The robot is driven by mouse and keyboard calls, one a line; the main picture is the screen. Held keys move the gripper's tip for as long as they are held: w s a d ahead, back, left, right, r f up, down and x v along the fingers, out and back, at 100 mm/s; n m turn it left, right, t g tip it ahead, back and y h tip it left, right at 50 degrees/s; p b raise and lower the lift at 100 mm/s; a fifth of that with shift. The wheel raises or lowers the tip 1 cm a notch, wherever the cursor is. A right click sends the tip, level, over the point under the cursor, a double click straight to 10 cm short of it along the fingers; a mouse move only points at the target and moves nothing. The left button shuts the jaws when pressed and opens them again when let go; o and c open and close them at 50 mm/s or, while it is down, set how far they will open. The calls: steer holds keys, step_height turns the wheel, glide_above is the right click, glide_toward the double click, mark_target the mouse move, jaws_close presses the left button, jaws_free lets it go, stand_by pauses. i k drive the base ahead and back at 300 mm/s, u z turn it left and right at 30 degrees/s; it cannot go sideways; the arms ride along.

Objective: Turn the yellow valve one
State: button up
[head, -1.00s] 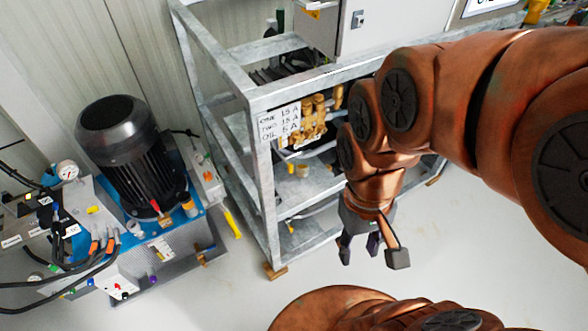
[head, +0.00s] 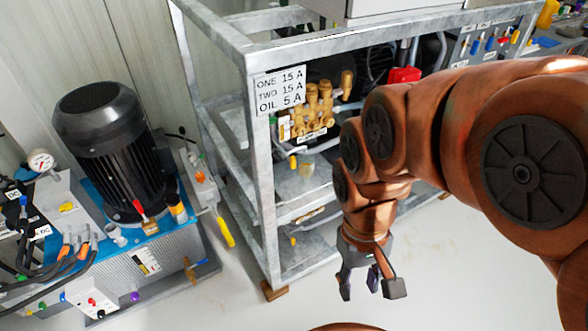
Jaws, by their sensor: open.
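Several yellow parts show, and I cannot tell which one is yellow valve one. A yellow handle (head: 226,232) hangs beside the motor unit at the left. A small yellow part (head: 293,162) sits inside the metal frame, below the brass pump (head: 318,108). Another yellow part (head: 547,13) is at the top right edge. My gripper (head: 370,286) points down in front of the frame, with its fingers spread and empty. It is apart from all of these yellow parts. My arm hides part of the frame's right side.
The grey metal frame (head: 258,190) stands in the middle, with a white sign (head: 280,90) on it. A black motor (head: 112,145) on a blue base is at the left. A panel with blue and red handles (head: 488,42) is at the upper right. The floor (head: 440,270) is clear at the lower right.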

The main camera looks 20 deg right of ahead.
mark_target(293, 160)
steer(key=z, duration=0.7)
steer(key=k, duration=0.35)
steer(key=u, duration=1.35)
